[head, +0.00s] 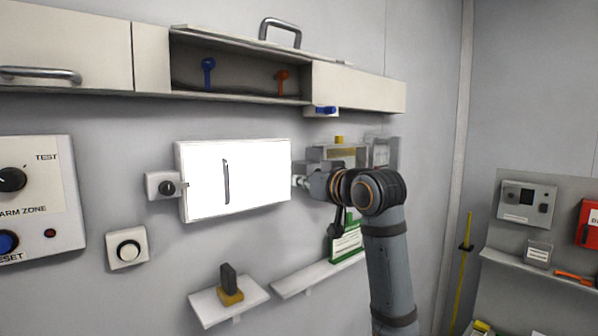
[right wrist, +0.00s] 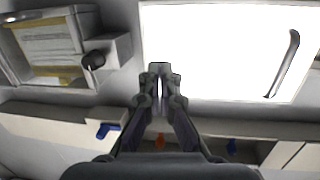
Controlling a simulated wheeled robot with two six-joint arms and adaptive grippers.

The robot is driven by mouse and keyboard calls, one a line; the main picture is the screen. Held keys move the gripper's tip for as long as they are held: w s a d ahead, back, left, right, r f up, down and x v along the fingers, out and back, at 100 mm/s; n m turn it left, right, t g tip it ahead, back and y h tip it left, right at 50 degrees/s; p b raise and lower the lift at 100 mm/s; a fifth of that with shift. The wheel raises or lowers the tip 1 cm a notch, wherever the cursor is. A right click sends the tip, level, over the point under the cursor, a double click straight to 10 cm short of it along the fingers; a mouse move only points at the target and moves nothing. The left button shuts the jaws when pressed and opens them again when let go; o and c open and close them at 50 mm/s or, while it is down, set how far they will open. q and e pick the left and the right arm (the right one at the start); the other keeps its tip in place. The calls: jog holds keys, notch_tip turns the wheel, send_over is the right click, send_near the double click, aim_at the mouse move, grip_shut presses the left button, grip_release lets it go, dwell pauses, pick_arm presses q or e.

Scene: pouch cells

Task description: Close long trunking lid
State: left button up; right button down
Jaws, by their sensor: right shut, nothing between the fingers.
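The long white trunking (head: 358,88) runs along the wall at the top of the head view. Its middle section is open, and a blue lever (head: 208,72) and an orange lever (head: 282,82) show inside. The lid (head: 225,38) with a metal handle (head: 280,28) is raised above the opening, seen nearly edge-on. My right gripper (head: 300,181) is shut and empty, below the trunking at the right edge of a bright white cabinet. In the right wrist view, its closed fingertips (right wrist: 160,70) show beside the cabinet, with the trunking at the bottom. My left gripper is not in view.
The white cabinet (head: 262,172) with a dark handle is below the opening. A blue-handled part (head: 326,110) hangs under the trunking. Shelves (head: 205,308) are lower down. A control panel (head: 40,205) is at left. The wall between trunking and cabinet is mostly bare.

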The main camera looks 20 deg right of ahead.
jog(key=s+r+n+t+y, duration=0.15)
jog(key=s+r, duration=0.35)
jog(key=r, duration=0.6)
jog(key=s+r+t+y, duration=0.1)
jog(key=s+r+t, duration=0.1)
jog(key=s+r, duration=0.65)
jog(key=s+r+n+t+y, duration=0.1)
jog(key=s+r+y, duration=0.15)
jog(key=r, duration=1.05)
jog(key=d+p+x, duration=0.1)
jog(key=p+x, duration=0.7)
jog(key=x, duration=0.3)
jog(key=shift+m+h, duration=0.25)
jog(key=shift+h, duration=0.05)
notch_tip(320, 180, down, 5)
jog(key=shift+w+r, duration=0.1)
jog(key=shift+r, duration=0.15)
jog(key=shift+a, duration=0.15)
